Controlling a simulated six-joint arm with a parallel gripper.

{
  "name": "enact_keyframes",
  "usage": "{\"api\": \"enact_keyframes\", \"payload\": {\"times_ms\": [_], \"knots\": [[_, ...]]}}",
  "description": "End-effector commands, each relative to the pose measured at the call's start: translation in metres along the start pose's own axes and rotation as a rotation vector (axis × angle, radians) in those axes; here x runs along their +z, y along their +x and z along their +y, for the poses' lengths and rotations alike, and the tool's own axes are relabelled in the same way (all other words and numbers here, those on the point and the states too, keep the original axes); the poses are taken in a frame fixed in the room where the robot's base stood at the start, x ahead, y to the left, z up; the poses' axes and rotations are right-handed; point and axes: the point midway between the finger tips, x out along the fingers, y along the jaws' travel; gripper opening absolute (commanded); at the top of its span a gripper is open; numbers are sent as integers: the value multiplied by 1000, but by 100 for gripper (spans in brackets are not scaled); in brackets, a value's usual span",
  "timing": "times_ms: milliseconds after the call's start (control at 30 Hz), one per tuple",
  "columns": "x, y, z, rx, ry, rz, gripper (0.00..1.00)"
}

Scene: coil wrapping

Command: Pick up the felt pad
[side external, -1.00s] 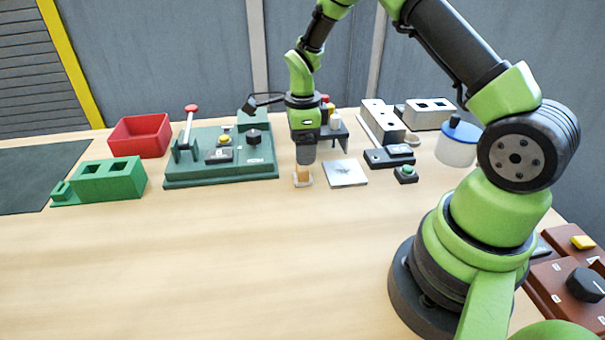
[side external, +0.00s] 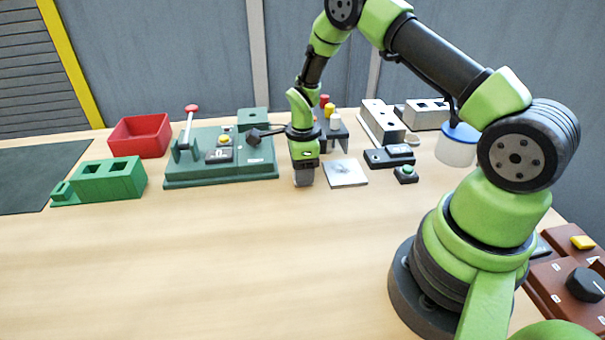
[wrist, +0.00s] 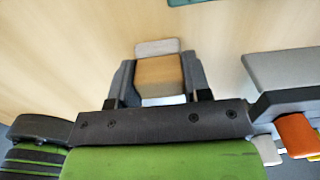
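The felt pad (wrist: 160,76) looks like a small tan block in the wrist view, standing on a pale base plate (wrist: 157,47). My gripper (wrist: 160,66) is lowered around it, with one dark finger on each side. Little or no gap shows between fingers and block, and I cannot tell whether they press on it. In the side view my gripper (side external: 304,182) is down near the tabletop and hides the block.
A grey metal plate (side external: 346,173) lies just right of my gripper. A green fixture board (side external: 220,170) with a red-knobbed lever stands to the left, with a red bin (side external: 139,137) beyond it. The front of the table is clear.

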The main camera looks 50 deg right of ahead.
Motion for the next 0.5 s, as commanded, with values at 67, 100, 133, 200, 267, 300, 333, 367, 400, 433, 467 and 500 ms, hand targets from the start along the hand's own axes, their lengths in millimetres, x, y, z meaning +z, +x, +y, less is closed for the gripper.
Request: {"api": "enact_keyframes", "payload": {"times_ms": [67,100,133,200,267,300,333,367,400,433,467,500], "knots": [[0,0,0,0,0,0,21],[0,0,0,0,0,0,21],[0,0,0,0,0,0,21],[0,0,0,0,0,0,21],[0,0,0,0,0,0,21],[0,-1,0,-1,0,0,21],[0,-3,0,-1,0,-1,21],[0,-5,0,-1,0,-1,21],[0,-10,-1,-2,0,-1,21],[0,-14,-1,-3,0,-2,21],[1,-19,-1,-4,0,-2,21],[0,-27,-1,-4,0,-2,21]]}}
